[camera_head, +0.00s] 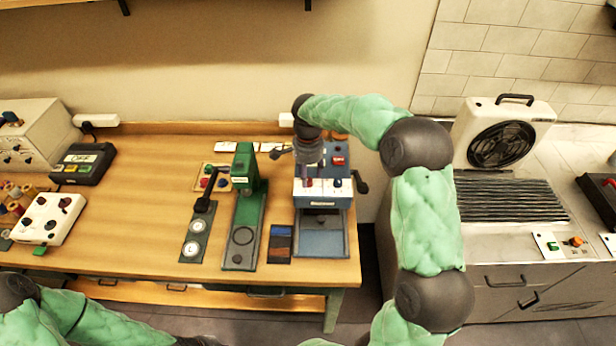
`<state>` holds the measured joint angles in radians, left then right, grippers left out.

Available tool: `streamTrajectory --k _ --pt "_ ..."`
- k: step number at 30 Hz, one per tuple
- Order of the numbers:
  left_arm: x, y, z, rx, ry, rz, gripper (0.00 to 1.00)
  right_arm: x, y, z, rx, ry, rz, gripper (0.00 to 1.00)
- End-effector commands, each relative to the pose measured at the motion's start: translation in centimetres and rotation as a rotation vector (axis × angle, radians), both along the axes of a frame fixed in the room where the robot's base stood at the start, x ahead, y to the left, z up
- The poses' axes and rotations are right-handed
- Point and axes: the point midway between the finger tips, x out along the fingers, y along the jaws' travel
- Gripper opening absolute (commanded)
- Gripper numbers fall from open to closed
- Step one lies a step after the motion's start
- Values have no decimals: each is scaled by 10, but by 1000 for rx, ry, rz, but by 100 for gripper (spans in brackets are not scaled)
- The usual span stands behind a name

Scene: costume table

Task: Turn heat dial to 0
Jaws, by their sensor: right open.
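A blue and white press-like machine (322,202) stands at the right end of the wooden table. My right gripper (308,178) is open and points down over the left part of this panel. It hides some of the panel, and I cannot tell whether it touches a knob. My left arm shows at the bottom left, with its gripper out of view.
A green press (245,170) and a black-handled tool on a grey plate (197,235) stand left of the machine. Control boxes and spools crowd the table's left end. A fan (500,140) stands on the right counter. The table's middle left is clear.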

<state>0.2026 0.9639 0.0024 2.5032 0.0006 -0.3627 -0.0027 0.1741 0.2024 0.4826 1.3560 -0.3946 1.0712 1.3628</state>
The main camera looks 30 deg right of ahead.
Motion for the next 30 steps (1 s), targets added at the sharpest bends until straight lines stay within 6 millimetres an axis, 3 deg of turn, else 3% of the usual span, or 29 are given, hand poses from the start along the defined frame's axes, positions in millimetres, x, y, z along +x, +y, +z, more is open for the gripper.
streamTrajectory --k 9,15,30 --pt "0 0 0 0 0 0 0 1 0 64 -1 -3 1 51" --pt "0 0 0 0 0 0 0 1 0 91 0 -2 1 51" --pt "0 0 0 0 0 0 0 0 0 102 1 1 1 51"
